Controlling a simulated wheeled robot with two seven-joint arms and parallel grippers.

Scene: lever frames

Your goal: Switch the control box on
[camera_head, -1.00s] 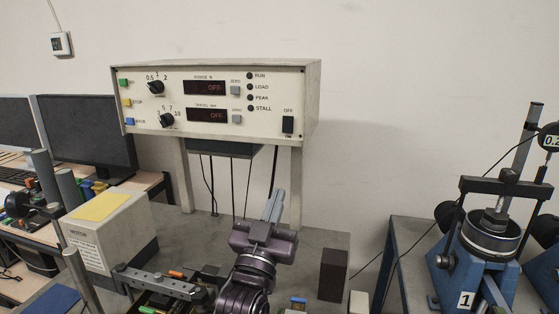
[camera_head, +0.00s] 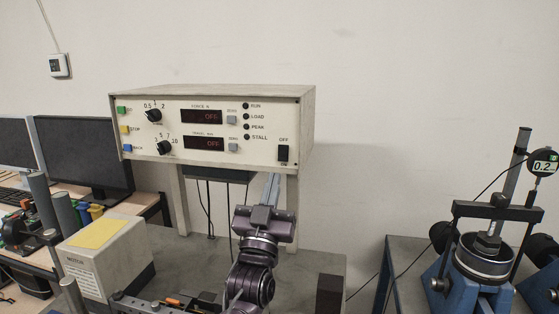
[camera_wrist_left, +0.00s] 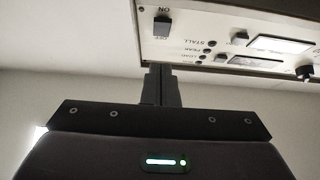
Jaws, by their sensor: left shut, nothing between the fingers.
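The control box (camera_head: 210,170) is a cream cabinet on legs against the wall, with knobs, coloured buttons and two displays reading OFF. Its black switch (camera_head: 283,154) is at the lower right of the front panel, with OFF above and ON below. In the left wrist view the box appears upside down, with the switch (camera_wrist_left: 163,22) beyond the fingertips. My left gripper (camera_head: 273,177) is shut and empty, just below the switch in the picture; it also shows in the left wrist view (camera_wrist_left: 159,68). No contact with the switch is visible. My right gripper is out of view.
A cream motor box (camera_head: 105,262) with a yellow top stands at the lower left, by dark monitors (camera_head: 88,158). A dark block (camera_head: 329,294) stands on the bench to the right of my arm. A blue press (camera_head: 480,275) stands at the far right.

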